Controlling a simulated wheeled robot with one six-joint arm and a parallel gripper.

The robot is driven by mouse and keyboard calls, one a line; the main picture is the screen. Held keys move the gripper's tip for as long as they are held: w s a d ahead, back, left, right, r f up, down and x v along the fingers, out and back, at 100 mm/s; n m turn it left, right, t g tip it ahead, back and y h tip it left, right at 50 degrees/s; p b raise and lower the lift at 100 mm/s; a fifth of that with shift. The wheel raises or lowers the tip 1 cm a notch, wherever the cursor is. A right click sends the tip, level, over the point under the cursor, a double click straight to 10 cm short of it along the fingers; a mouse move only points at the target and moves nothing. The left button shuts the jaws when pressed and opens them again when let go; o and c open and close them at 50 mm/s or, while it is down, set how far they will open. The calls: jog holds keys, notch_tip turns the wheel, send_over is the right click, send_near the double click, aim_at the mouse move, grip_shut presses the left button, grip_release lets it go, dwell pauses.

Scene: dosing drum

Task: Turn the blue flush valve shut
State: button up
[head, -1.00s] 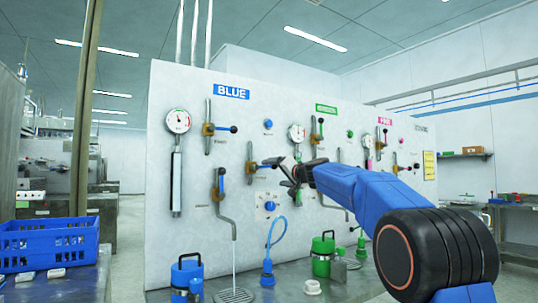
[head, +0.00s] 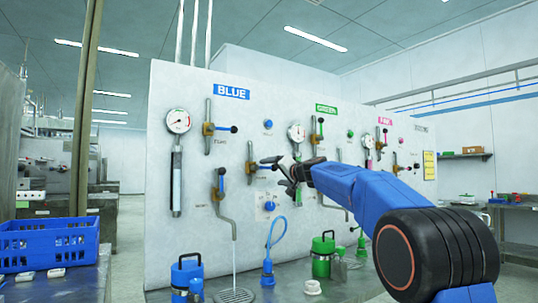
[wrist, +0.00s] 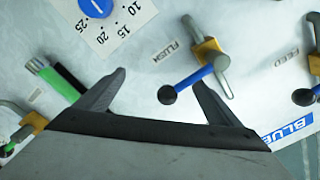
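The blue flush valve (head: 250,168) is on the white panel, right of centre in the blue section. In the wrist view, its brass body (wrist: 208,50) sits beside the word FLUSH. Its blue lever (wrist: 190,78) ends in a black ball, and in the head view the lever points sideways to the right. My gripper (wrist: 160,84) is open, with the lever's ball between its two fingers in the picture. Contact cannot be told. In the head view my gripper (head: 281,174) is just right of the valve and partly covers the lever end.
The feed valve (head: 209,128) is up and left; another blue-handled valve (head: 221,182) with a bent spout is below left. A thin stream falls from the spout to a round drain (head: 233,296). A blue dial (head: 270,206) is below. Green-section valves are close right.

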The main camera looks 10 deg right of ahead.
jog(key=shift+s, duration=0.1)
jog(key=v, duration=0.9)
dwell(0.4)
dwell(0.4)
jog(key=s+a+f+n+g, duration=0.2)
jog(key=s+a+f+g, duration=0.15)
jog(key=s+f, duration=0.85)
jog(key=s+a+f+n+g, duration=0.25)
jog(key=s+a+f, duration=0.25)
jog(key=s+f, duration=0.7)
jog(key=s+d+f+g+h, duration=0.2)
jog(key=s+d+f+g, duration=0.1)
jog(key=s+f, duration=1)
jog(key=s+d+f+g+h, duration=0.3)
jog(key=s+f, duration=1)
jog(key=s, duration=0.6)
jog(key=shift+d+n+h, duration=0.2)
jog(key=shift+n+h, duration=0.1)
jog(key=shift+n, duration=0.15)
